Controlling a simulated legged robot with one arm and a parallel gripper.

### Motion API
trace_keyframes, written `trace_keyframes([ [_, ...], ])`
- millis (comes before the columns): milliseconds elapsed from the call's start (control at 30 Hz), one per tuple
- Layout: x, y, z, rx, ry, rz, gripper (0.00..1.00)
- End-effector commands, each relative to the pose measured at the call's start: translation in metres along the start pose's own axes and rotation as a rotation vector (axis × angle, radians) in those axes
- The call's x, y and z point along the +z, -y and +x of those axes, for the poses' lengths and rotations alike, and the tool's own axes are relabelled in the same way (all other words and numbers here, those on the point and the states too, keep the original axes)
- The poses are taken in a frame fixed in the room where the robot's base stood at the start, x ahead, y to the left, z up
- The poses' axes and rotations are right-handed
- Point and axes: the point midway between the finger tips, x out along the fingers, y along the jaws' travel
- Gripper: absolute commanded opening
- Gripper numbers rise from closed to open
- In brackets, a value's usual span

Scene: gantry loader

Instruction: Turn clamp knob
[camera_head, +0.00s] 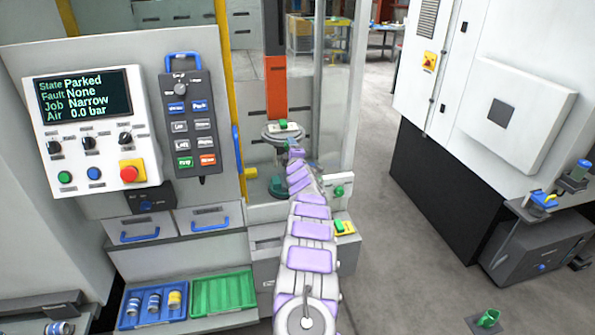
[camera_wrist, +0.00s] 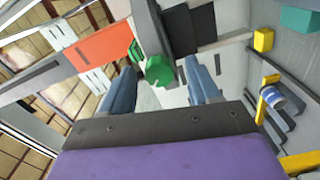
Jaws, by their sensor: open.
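A green knob (camera_wrist: 158,70) on a dark grey bar shows in the wrist view, between and just beyond my gripper's fingertips. My gripper (camera_wrist: 162,72) has two blue fingers, spread apart with a gap on both sides of the knob. In the head view, my purple-and-white arm reaches into the machine opening, and my gripper (camera_head: 294,150) is small there, just below a round grey head (camera_head: 284,138) with a green part (camera_head: 283,126). I cannot tell whether a finger touches the knob.
An orange column (camera_head: 276,88) rises behind the head. The display (camera_head: 85,94) reads Parked, Fault None, Job Narrow, Air 0.0 bar. A blue tray (camera_head: 130,321) with several small containers and a green tray (camera_head: 223,273) sit lower left. Open floor (camera_head: 400,250) lies to the right.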

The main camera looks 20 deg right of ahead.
Motion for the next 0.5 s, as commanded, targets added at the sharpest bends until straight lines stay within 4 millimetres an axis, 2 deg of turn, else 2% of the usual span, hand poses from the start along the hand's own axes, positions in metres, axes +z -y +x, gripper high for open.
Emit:
trace_keyframes([
  [500,-0.001,-0.002,-0.053,0.003,-0.001,0.007,0.61],
])
